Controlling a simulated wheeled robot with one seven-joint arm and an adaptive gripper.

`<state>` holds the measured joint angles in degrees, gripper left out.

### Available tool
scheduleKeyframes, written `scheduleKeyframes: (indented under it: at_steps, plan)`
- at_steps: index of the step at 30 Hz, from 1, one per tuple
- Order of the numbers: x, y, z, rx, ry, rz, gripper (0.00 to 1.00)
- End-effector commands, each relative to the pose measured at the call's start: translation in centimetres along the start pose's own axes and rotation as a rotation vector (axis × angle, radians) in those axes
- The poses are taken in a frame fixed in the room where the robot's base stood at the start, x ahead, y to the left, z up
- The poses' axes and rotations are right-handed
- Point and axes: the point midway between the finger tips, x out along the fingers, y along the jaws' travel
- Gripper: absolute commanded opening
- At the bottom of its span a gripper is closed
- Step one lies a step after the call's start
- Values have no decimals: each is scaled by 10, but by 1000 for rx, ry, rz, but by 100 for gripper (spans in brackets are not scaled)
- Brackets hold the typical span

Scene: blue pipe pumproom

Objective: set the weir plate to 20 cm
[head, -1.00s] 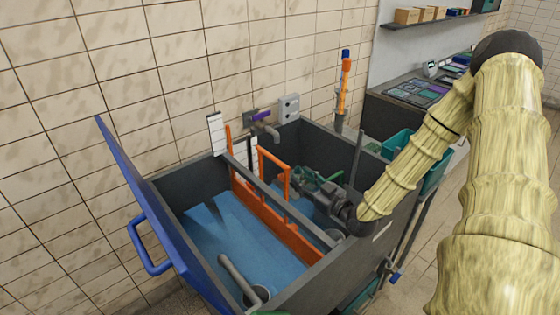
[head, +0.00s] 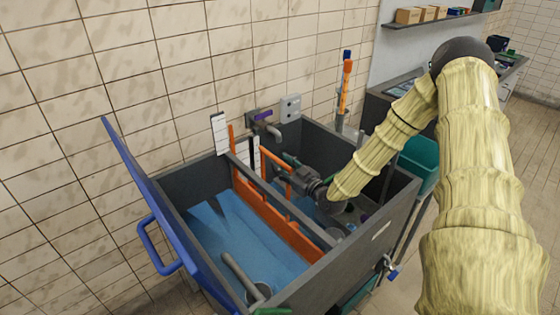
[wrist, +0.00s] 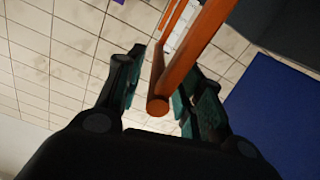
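The orange weir plate (head: 285,234) stands across the tank (head: 190,172), its lower part by the blue water. Its orange handle (head: 273,158) rises above the grey crossbar. My gripper (head: 291,163) is at the right end of this handle, partly hidden behind it and my arm. In the wrist view, the orange handle bar (wrist: 190,62) runs between the two spread fingers of my gripper (wrist: 168,95). Gaps show beside the bar, so the gripper looks open around it, not clamped. A white scale (head: 220,133) stands upright at the tank's back edge; its marks are too small to read.
A blue panel with a handle (head: 160,215) leans out at the tank's left. A tap (head: 264,123) and grey box (head: 290,108) are on the wall behind. A teal bin (head: 418,160) is at the right.

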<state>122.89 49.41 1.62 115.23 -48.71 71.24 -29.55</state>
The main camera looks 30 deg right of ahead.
Motion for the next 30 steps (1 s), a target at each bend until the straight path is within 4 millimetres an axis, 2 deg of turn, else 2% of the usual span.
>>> scheduleKeyframes:
  at_steps: [6, 18, 20, 24, 25, 30]
  plan:
    - [16, 1, 0, 1, 0, 1, 37]
    - [20, 1, 1, 2, -1, 1, 37]
    - [20, 1, 1, 2, -1, 1, 28]
    - [20, 1, 1, 2, 0, 1, 3]
    - [20, 1, 1, 2, 0, 1, 0]
    - [20, 1, 1, 1, 0, 2, 0]
